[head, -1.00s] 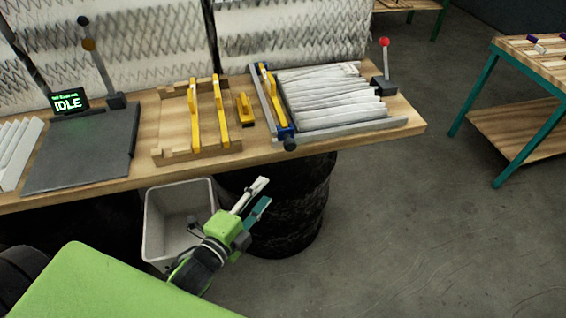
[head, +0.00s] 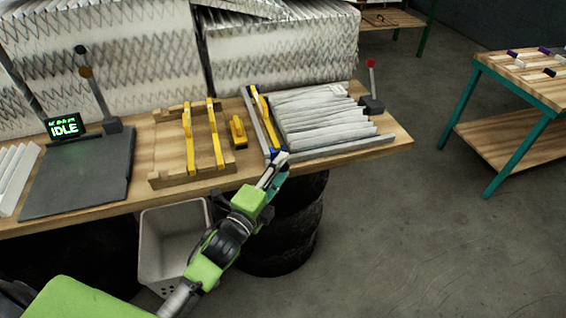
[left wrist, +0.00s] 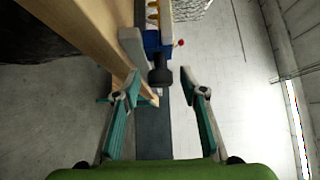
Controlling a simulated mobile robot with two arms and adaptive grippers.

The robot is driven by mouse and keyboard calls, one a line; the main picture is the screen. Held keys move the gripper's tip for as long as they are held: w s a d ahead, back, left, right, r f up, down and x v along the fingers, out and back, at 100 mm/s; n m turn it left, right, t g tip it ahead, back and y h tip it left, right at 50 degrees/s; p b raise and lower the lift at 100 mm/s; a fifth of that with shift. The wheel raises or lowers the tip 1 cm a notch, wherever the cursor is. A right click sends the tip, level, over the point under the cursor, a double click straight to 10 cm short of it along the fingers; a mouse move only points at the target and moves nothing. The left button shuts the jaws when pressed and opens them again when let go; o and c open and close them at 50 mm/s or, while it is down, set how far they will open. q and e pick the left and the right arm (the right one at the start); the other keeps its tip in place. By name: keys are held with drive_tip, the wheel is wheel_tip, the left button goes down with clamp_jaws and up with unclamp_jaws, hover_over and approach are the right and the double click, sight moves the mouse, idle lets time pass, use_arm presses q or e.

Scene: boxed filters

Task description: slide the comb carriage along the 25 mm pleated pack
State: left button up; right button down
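The white pleated pack (head: 320,112) lies in a grey metal frame (head: 350,147) at the right of the bench. The comb carriage (head: 267,122), a blue bar with a yellow handle, stands along the pack's left side. My left gripper (head: 281,165) is at the carriage's near end and covers its front knob in the head view. In the left wrist view, the black knob (left wrist: 160,76) and blue end block (left wrist: 152,42) are ahead of the open left gripper (left wrist: 161,90). The knob lies between the finger lines, with no visible contact. My right gripper is out of view.
Left of the carriage are a small yellow block (head: 238,132) and a wooden jig (head: 168,180) with yellow bars. A red-knobbed post (head: 371,104) stands at the frame's far right. A grey bin (head: 165,245) stands below the bench edge. A display reads IDLE (head: 65,127).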

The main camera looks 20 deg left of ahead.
use_arm(q)
drive_tip(key=shift+w+d, duration=0.15)
drive_tip(key=shift+w, duration=0.6)
clamp_jaws()
drive_tip(key=shift+w+d, duration=0.1)
drive_tip(key=shift+w, duration=0.05)
